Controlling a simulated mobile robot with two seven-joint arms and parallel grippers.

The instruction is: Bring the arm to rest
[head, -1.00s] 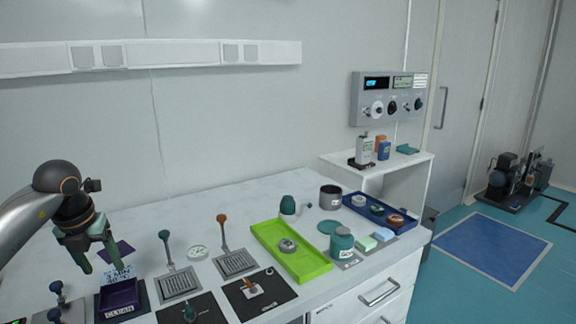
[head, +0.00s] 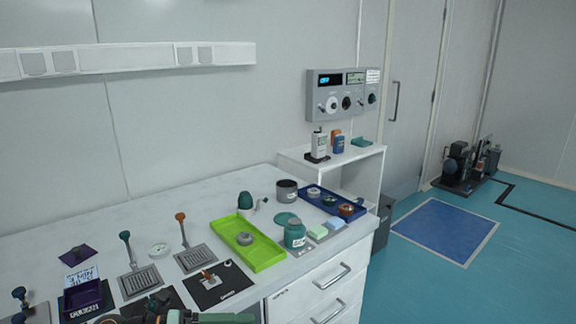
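My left gripper (head: 222,318) shows only as a strip at the bottom edge of the head view, in front of the table's near edge. A dark green finger points to the right there. The rest of the gripper and its arm are cut off by the frame, so I cannot tell whether it is open or shut. My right gripper is not in view.
The white table (head: 130,218) carries a lime green tray (head: 262,257), a blue tray (head: 318,198), a purple bin (head: 84,297), a teal jar (head: 295,234) and two upright-handled tools on grey plates. A shelf unit (head: 345,155) stands at the right.

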